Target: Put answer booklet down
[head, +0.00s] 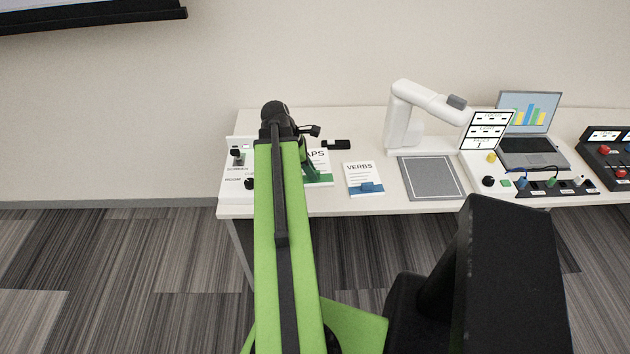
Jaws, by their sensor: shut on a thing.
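A white booklet with a green lower part (323,181) shows at the left part of the white table, with the letters "APS" readable. My arm hides its left side. My gripper (312,170) is at this booklet and shut on it, though the jaws are small and partly hidden behind my arm. I cannot tell whether the booklet touches the table. A second booklet, white and blue and marked "VERBS" (364,179), lies flat on the table just to the right. No label in view says which one is the answer booklet.
A grey mat (432,178) lies right of the booklets, below a white desktop arm device (405,120). A small black object (337,145) lies behind them. Control panels (240,160) stand at the left end. A laptop (530,125) and more panels fill the right.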

